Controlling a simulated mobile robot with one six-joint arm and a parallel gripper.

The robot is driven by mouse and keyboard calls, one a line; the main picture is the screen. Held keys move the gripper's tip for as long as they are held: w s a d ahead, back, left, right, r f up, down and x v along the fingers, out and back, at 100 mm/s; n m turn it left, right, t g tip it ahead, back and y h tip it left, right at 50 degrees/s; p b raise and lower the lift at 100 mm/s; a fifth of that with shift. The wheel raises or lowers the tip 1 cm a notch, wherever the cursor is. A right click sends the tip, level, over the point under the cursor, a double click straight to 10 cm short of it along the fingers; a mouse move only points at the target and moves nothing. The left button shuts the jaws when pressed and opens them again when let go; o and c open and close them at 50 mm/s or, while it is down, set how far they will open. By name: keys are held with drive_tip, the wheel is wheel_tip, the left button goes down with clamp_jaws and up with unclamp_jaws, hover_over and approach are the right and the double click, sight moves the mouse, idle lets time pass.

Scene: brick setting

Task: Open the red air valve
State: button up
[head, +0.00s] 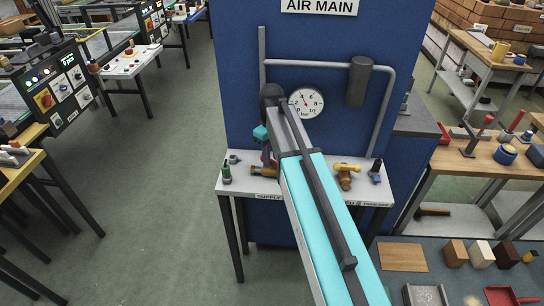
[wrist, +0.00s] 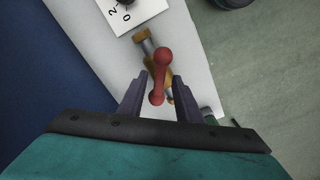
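The red valve handle (wrist: 161,72), a bar with rounded ends, sits over a brass valve body (wrist: 145,42) in the wrist view. My gripper (wrist: 158,98) is open, with one dark finger on each side of the handle's near end; gaps show between fingers and handle, and I see no contact. In the head view my arm covers most of the red handle. The brass valve body (head: 264,171) shows beside the arm on the grey shelf (head: 232,187), above a label partly reading "SUPPLY". My gripper (head: 266,152) is above it, mostly hidden.
A second brass valve with a yellow handle (head: 346,170) stands right of my arm. A small green bottle (head: 226,173) is at the shelf's left end, a dark-blue item (head: 376,170) at its right. The blue panel (head: 238,90) behind carries a pressure gauge (head: 306,102) and grey pipes.

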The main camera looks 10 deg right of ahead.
drive_tip(key=shift+f, duration=0.35)
drive_tip(key=shift+c, duration=0.4)
clamp_jaws()
drive_tip(key=shift+d, duration=0.1)
